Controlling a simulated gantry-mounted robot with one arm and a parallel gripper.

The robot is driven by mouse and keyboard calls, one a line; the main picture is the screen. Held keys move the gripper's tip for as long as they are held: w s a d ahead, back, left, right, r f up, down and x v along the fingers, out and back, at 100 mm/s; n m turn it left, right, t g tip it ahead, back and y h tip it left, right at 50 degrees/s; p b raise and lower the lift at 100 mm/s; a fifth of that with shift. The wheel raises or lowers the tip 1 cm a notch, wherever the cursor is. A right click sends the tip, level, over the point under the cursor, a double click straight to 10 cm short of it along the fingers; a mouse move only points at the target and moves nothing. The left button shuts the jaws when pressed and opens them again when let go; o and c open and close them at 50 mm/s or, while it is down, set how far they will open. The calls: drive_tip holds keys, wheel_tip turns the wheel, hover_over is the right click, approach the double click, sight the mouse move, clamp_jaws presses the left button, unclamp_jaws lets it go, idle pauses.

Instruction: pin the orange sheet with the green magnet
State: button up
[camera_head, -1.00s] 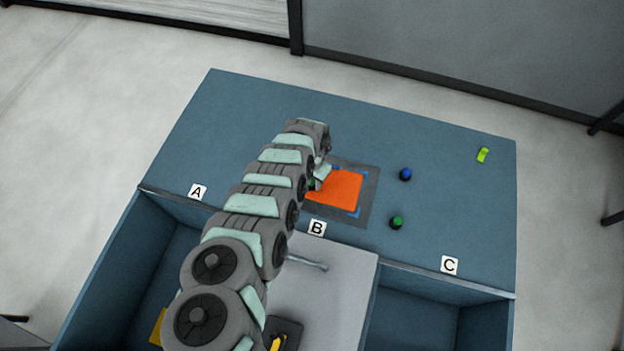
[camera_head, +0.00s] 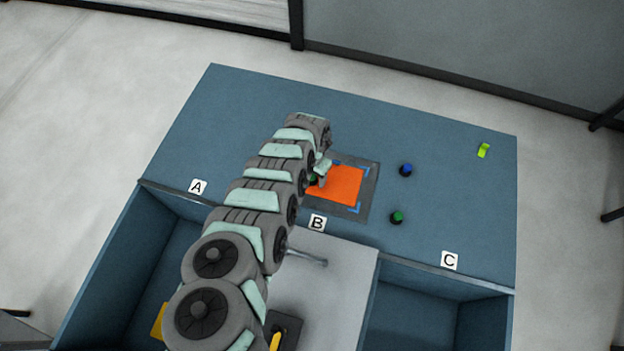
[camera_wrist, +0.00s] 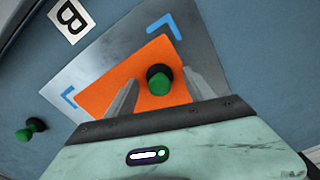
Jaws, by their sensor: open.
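The orange sheet (camera_head: 343,185) lies flat on a grey metal plate (camera_head: 370,190) with blue corner marks. A green magnet with a dark base (camera_wrist: 160,80) stands on the sheet, shown in the wrist view; only a sliver of it shows beside my gripper in the head view (camera_head: 313,180). My gripper (camera_wrist: 159,74) is open, with one finger on each side of this magnet and visible gaps to it. A second green magnet (camera_head: 397,217) stands on the blue table right of the plate; it also shows at the left of the wrist view (camera_wrist: 30,130).
A blue magnet (camera_head: 406,170) stands right of the plate. A lime-green block (camera_head: 483,150) lies near the far right corner. Labels A (camera_head: 198,187), B (camera_head: 317,223) and C (camera_head: 449,260) mark the front edge, with open bins below. The table's far left is clear.

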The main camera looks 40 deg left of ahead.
drive_tip(key=shift+r, duration=0.15)
wheel_tip(320, 180, up, 9)
drive_tip(key=shift+a+f+p, duration=0.1)
drive_tip(key=shift+p, duration=0.35)
drive_tip(key=shift+r, duration=0.9)
